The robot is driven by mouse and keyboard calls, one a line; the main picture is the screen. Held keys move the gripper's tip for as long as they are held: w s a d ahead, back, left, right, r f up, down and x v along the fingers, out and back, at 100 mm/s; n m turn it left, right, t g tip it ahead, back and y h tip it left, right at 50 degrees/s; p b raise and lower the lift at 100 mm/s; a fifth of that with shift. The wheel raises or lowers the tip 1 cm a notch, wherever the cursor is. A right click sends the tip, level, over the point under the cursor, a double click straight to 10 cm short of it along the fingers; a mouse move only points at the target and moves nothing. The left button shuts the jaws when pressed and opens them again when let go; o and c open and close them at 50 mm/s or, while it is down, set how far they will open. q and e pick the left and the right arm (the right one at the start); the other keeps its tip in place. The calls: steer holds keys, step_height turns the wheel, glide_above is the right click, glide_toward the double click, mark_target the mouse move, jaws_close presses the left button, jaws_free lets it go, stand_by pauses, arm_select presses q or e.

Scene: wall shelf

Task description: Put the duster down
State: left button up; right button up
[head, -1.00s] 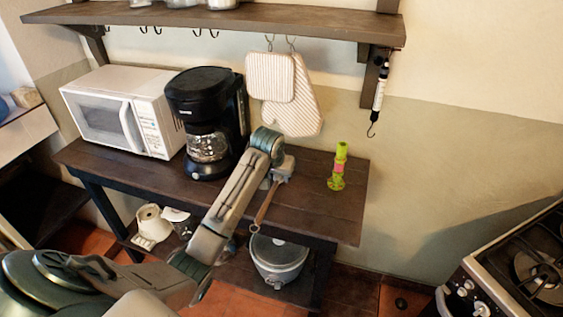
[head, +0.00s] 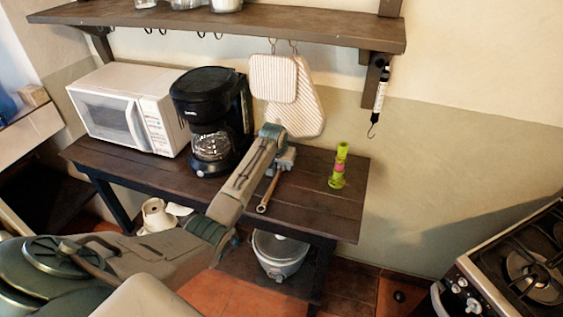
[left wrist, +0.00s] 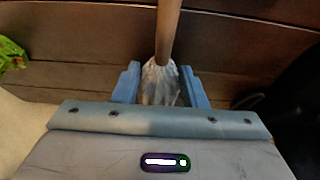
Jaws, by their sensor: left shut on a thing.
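The duster (head: 269,189) shows in the head view as a wooden handle slanting toward the front edge of the dark wooden table (head: 320,213). My left gripper (head: 284,158) is over the table, right of the coffee maker, mostly hidden behind my forearm. In the left wrist view, its blue fingers (left wrist: 161,78) are shut on the duster's pale, silvery part, with the brown handle (left wrist: 168,35) running away from them. The duster is at or just above the tabletop; I cannot tell whether it touches. My right gripper is not in view.
A black coffee maker (head: 208,110) and white microwave (head: 122,110) stand on the left. A green and pink bottle-like object (head: 338,168) stands to the right. Striped cloths (head: 290,92) hang behind from the shelf (head: 260,25). Table room is clear between duster and green object.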

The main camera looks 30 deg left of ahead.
mark_target(277, 174)
arm_select(q)
steer(key=shift+f, duration=0.15)
steer(key=o, duration=1)
steer(key=shift+c, duration=0.2)
steer(key=b+v, duration=0.2)
steer(key=v, duration=1)
